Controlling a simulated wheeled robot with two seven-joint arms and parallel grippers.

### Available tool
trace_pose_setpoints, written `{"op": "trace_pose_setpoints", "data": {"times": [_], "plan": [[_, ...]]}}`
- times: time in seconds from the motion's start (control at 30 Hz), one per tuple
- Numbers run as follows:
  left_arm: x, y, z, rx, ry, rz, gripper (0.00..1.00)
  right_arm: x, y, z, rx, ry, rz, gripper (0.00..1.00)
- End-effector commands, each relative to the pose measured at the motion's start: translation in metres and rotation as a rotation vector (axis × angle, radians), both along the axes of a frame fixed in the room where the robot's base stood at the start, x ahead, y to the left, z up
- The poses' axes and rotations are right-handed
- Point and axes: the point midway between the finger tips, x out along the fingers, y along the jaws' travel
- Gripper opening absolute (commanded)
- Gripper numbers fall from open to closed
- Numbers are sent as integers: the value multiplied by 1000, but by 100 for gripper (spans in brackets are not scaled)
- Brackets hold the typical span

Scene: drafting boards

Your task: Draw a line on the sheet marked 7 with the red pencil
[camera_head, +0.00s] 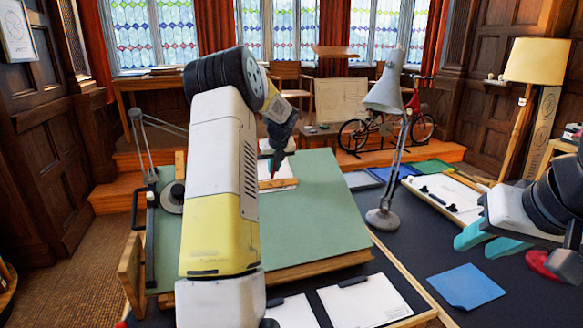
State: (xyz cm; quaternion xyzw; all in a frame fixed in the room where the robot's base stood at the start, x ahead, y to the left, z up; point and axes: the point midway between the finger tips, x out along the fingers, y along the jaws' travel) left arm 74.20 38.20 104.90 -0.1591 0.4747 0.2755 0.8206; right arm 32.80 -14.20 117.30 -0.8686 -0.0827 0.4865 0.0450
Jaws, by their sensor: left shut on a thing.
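My left arm reaches across the green drafting board (310,215). Its dark left gripper (277,160) is over the far part of the board, shut on a thin red item, which looks like the red pencil (273,174). The item points down at a white sheet (283,170) on the board. I cannot tell whether the tip touches it. My arm hides part of this sheet, and no number is readable on it.
A grey desk lamp (383,218) stands right of the board. A blue sheet (466,286) lies on the dark table (415,262). A white board with black items (447,200) lies farther back.

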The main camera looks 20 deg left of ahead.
Motion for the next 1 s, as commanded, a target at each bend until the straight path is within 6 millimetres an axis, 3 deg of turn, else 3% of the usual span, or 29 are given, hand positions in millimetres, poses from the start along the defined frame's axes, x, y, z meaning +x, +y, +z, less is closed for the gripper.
{"op": "trace_pose_setpoints", "data": {"times": [1.0], "plan": [[8,-10,0,-1,-1,-2,0,0,0,0,0,0,0,36]]}}
